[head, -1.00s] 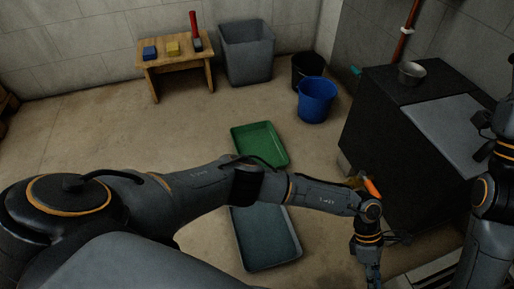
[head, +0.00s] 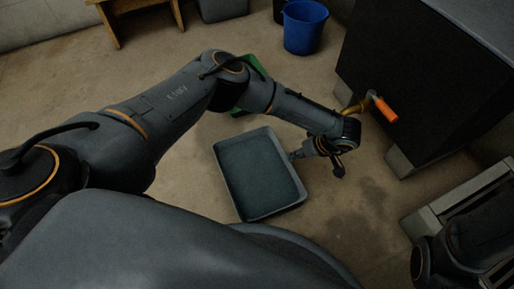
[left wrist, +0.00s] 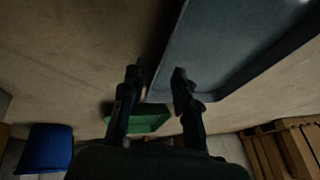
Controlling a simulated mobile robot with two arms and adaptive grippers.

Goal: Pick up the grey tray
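The grey tray (head: 259,168) lies on the floor, shallow, dark inside with a lighter rim. In the left wrist view the tray (left wrist: 225,50) fills the upper right. My left gripper (head: 298,155) is at the tray's right rim in the head view. In the left wrist view its two fingers (left wrist: 155,82) are apart, one outside the rim and one on the tray's inner side, with the rim between them. I cannot tell whether they touch it. My right gripper is not in view.
A green tray (head: 254,66) lies behind the grey one, partly hidden by my left arm. A dark cabinet with an orange-handled valve (head: 384,109) stands to the right. A blue bucket (head: 304,27) and a wooden table (head: 108,22) are at the back.

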